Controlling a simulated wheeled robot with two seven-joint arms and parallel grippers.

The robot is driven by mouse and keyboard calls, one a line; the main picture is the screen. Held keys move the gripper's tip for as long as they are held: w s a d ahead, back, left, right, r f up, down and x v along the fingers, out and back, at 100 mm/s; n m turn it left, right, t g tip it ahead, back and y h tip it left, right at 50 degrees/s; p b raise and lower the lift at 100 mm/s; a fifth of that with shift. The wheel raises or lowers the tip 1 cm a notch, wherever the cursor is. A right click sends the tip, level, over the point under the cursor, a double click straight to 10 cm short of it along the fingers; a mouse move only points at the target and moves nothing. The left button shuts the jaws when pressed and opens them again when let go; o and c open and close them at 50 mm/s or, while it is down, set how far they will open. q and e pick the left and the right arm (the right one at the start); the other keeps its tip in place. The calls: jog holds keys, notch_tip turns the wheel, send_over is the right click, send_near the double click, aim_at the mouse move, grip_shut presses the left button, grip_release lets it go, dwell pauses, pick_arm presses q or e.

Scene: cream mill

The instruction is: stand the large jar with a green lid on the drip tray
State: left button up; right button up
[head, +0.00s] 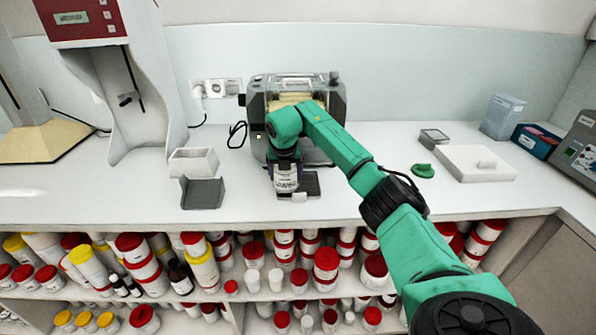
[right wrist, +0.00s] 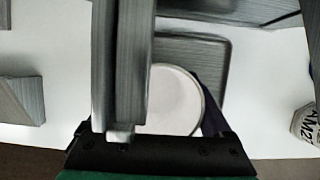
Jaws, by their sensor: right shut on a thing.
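My right gripper (head: 286,164) is shut on a white labelled jar (head: 286,182), which hangs upright below it in the head view. In the right wrist view the jar (right wrist: 175,100) shows from above as a pale round top between the fingers; no green lid shows on it. The dark drip tray (head: 313,184) lies in front of the grey mill, under and right of the jar. It also shows in the right wrist view (right wrist: 217,50) behind the jar. I cannot tell whether the jar touches the tray. A green lid-like piece (head: 422,170) lies on the counter at right. My left gripper is not in view.
The grey mill (head: 338,102) stands just behind the tray. A white box (head: 193,162) and grey tray (head: 202,193) lie left. A white slab (head: 474,163) lies right. A small white piece (head: 299,197) is at the tray's front. Counter between is clear.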

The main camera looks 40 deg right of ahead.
jog(key=d, duration=0.2)
jog(key=s+d+p, duration=0.1)
jog(key=d, duration=0.1)
jog(key=shift+s, duration=0.1)
jog(key=shift+f+p, duration=0.35)
jog(key=shift+f, duration=0.25)
jog(key=o, duration=1.2)
jog(key=shift+o, duration=0.2)
jog(key=b+v, duration=0.2)
jog(key=v, duration=1)
